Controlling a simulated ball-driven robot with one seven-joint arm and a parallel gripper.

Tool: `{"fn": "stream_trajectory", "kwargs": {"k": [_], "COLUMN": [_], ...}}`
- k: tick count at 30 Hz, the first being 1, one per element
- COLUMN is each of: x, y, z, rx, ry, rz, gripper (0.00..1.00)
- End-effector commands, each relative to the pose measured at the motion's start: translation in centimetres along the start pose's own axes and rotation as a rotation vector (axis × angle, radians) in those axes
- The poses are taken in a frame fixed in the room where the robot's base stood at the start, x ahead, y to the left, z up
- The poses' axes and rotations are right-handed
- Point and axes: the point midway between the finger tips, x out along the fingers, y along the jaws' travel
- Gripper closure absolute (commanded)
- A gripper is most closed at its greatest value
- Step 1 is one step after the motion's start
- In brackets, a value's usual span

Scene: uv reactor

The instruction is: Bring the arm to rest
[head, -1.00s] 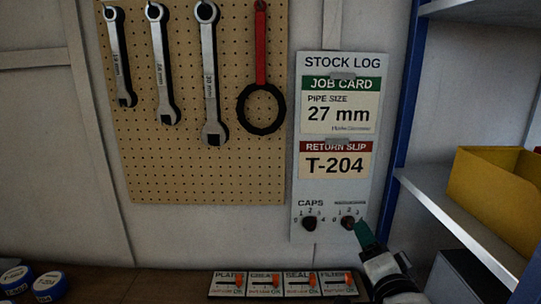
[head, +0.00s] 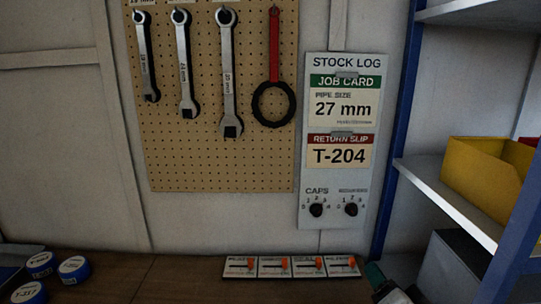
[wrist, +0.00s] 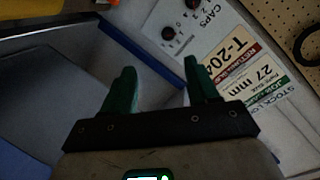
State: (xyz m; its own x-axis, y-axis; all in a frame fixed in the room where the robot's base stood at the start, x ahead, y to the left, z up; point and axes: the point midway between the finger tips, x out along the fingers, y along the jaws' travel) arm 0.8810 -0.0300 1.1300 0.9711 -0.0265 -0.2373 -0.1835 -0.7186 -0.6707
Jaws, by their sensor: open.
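My gripper (wrist: 160,88) shows in the wrist view with its two green fingers apart and nothing between them. In the head view only part of my gripper (head: 376,276) shows, low at the right, below the stock log board (head: 341,225) and apart from it. The board carries a job card reading 27 mm, a return slip reading T-204 and two dark knobs, the left one (head: 316,210) under CAPS and the right one (head: 351,209). The board also shows, turned over, in the wrist view (wrist: 196,52).
A pegboard (head: 190,165) holds several wrenches and a red-handled ring tool (head: 274,60). Several cards with orange sliders (head: 290,266) sit at the bench's back. Blue-rimmed caps (head: 74,268) lie at left. A blue-framed shelf (head: 450,195) with a yellow bin (head: 480,170) stands at right. The middle bench (head: 160,280) is clear.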

Motion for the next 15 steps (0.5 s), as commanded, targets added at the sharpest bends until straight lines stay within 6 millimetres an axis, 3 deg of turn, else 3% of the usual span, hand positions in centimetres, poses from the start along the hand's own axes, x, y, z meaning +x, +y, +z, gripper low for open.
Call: {"fn": "stream_trajectory", "kwargs": {"k": [8, 12, 15], "x": [-4.5, -8.9, -12.3], "y": [8.5, 13.4, 16.0], "z": [4.5, 8.0, 10.3], "rx": [-0.279, -0.453, -0.557], "ry": [-0.220, -0.416, -0.558], "rz": [0.193, 0.283, 0.316], "gripper": [0.41, 0.41, 0.41]}}
